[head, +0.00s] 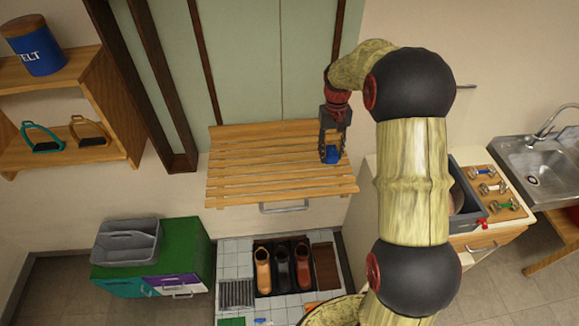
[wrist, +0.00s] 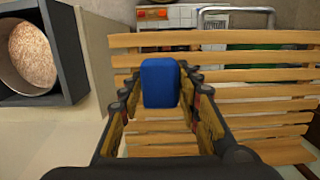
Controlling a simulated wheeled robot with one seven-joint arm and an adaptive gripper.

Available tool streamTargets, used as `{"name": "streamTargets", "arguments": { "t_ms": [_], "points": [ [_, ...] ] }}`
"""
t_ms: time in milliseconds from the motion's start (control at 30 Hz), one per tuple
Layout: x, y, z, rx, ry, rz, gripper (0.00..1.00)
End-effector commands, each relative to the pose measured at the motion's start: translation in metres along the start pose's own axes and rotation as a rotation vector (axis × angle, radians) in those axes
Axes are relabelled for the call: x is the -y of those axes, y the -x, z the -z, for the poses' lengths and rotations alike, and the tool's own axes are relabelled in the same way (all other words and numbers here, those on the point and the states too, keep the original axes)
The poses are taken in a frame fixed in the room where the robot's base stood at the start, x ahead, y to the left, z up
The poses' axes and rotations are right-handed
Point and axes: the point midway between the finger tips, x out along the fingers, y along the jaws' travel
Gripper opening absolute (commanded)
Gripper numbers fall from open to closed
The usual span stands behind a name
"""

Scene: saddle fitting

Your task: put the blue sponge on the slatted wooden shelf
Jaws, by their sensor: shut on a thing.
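The blue sponge (head: 331,156) is at the right part of the slatted wooden shelf (head: 260,172) in the head view. In the wrist view the sponge (wrist: 160,83) stands between the two fingers, with the slats (wrist: 240,75) behind and below it. My gripper (head: 332,150) points down over the shelf and is shut on the sponge. The wrist view also shows my gripper (wrist: 160,100) with a finger on each side of the sponge. I cannot tell whether the sponge touches the slats.
The shelf's left and middle are bare. A counter with a dark box (head: 465,190) stands to the right, beside a sink (head: 535,165). A grey caddy (head: 128,242) sits on a green cabinet (head: 195,245) at lower left. Boots (head: 283,265) stand below the shelf.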

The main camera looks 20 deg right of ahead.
Motion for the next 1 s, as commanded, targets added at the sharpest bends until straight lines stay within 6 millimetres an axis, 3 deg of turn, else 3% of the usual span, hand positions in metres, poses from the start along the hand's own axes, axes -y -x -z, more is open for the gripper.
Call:
{"name": "streamTargets", "arguments": {
  "t_ms": [267, 400, 600, 867, 1000],
  "points": [
    [0.062, -0.024, 0.022, 0.002, 0.005, -0.001, 0.13],
    [0.081, -0.048, 0.03, 0.004, 0.003, 0.0, 0.13],
    [0.098, -0.069, 0.04, -0.001, 0.001, 0.0, 0.13],
    [0.11, -0.085, 0.044, 0.002, 0.001, 0.0, 0.13],
    [0.108, -0.104, 0.046, 0.003, -0.001, 0.0, 0.13]
  ]
}}
